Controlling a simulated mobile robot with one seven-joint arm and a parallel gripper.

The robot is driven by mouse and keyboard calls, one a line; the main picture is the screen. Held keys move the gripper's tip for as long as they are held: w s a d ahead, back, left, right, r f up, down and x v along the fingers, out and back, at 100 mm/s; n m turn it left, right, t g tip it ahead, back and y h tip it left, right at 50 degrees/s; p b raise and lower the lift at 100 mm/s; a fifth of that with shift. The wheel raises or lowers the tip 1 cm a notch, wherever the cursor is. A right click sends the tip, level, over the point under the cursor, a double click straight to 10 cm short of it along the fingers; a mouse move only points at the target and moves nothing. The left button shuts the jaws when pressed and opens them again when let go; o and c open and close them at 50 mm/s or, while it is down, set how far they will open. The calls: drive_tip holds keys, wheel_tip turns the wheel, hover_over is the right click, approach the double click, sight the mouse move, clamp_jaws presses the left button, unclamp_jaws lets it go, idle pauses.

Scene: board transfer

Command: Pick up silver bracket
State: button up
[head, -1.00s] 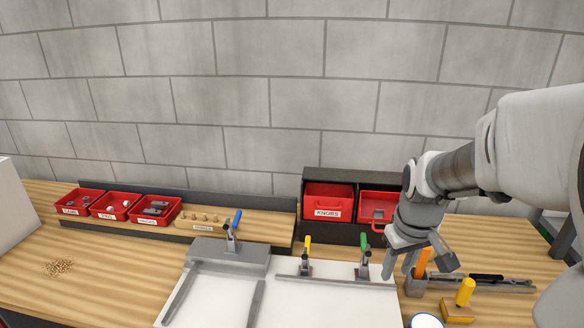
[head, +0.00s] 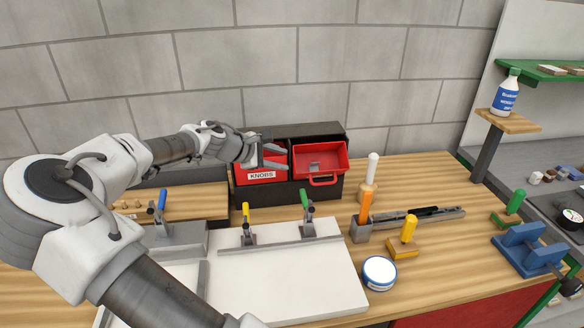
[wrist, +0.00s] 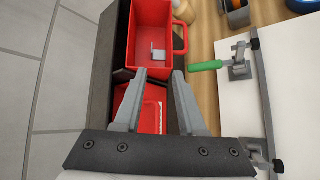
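The silver bracket (head: 315,167) is a small grey piece inside the open red bin (head: 335,175) on the right side of the dark cabinet. In the wrist view, the bracket (wrist: 158,51) lies on the floor of that bin (wrist: 139,30). My gripper (head: 272,152) is at the left of this bin, in front of the KNOBS bin. In the wrist view, my gripper (wrist: 160,73) is open and empty, with its fingertips near the edge between the two bins. The bracket is apart from the fingers.
The KNOBS bin (head: 262,177) sits in the cabinet's (head: 330,133) left side. A green-handled clamp (head: 306,206) and a yellow-handled clamp (head: 247,225) stand in front. A white bottle-like object (head: 372,170) and an orange-handled tool (head: 365,208) stand to the right. The white board (head: 300,275) is bare.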

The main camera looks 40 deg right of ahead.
drive_tip(key=w, duration=0.1)
approach(315, 170)
drive_tip(key=shift+n, duration=0.3)
drive_tip(key=d, duration=0.4)
drive_tip(key=d+f, duration=0.1)
drive_tip(key=d, duration=0.1)
drive_tip(key=shift+s+d+f+p, duration=0.15)
drive_tip(key=shift+s+p, duration=0.1)
drive_tip(key=shift+p, duration=0.15)
clamp_jaws()
